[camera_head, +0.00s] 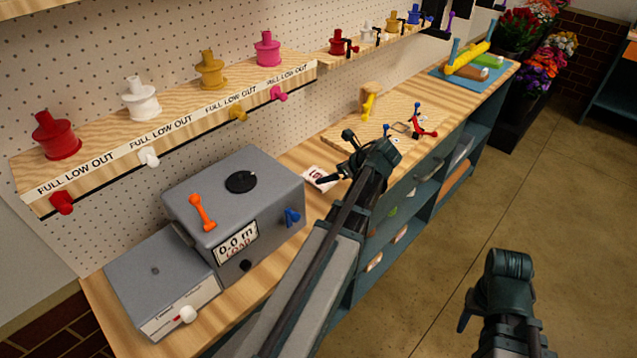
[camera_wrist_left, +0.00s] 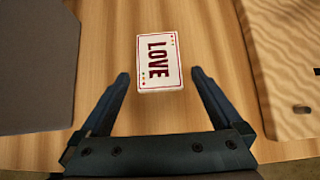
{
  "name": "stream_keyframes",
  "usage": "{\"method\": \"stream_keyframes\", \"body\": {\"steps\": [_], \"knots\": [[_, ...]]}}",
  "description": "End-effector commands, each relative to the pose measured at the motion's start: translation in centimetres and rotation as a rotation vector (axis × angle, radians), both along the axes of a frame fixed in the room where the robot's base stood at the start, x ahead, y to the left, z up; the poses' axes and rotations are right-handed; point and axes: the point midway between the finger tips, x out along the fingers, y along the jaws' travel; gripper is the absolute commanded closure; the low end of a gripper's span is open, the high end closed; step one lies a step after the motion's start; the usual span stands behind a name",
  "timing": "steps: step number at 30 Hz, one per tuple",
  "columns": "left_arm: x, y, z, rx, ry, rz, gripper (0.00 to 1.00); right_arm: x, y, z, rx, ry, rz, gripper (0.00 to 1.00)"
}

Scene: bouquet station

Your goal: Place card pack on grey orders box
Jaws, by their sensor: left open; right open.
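The card pack (camera_head: 316,179) is a white pack with red LOVE lettering, lying flat on the wooden bench. In the left wrist view the card pack (camera_wrist_left: 160,62) lies just beyond and between my fingertips, apart from them. My left gripper (camera_head: 336,160) is open and empty above it; its fingers also show in the left wrist view (camera_wrist_left: 160,76). A low grey box (camera_head: 150,262) with a pale front label and white knob stands at the bench's left end; its label is too small to read. My right gripper (camera_head: 465,318) is open over the floor, partly hidden.
A taller grey box (camera_head: 262,181) with an orange lever and load display stands between the low box and the pack. A wooden board (camera_head: 350,135) lies beyond my left gripper. A shelf of coloured spools (camera_head: 210,75) overhangs behind. The low box's top looks clear.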

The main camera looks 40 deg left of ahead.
Motion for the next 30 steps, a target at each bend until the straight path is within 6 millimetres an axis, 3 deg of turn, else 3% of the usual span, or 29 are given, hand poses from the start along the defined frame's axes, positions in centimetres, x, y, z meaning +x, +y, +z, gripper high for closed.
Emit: {"method": "stream_keyframes", "body": {"steps": [5, 15, 24, 30], "knots": [[0.0, 0.2, -0.3, 0.0, 0.0, 0.0, 0.0, 0.0, 0.0, -0.3, 0.0, 0.0, 0.0, 0.5], [0.1, 3.1, -3.7, 0.0, 0.0, 0.001, 0.0, 0.0, 0.0, -3.7, 0.0, 0.0, 0.0, 0.5], [0.1, 3.6, -3.7, 0.0, -0.001, -0.001, 0.0, 0.0, 0.0, -3.7, 0.0, 0.0, 0.0, 0.5], [0.1, 3.6, -3.7, 0.0, -0.001, -0.001, 0.36, 0.0, 0.0, -3.7, 0.0, 0.0, 0.0, 0.5]]}}
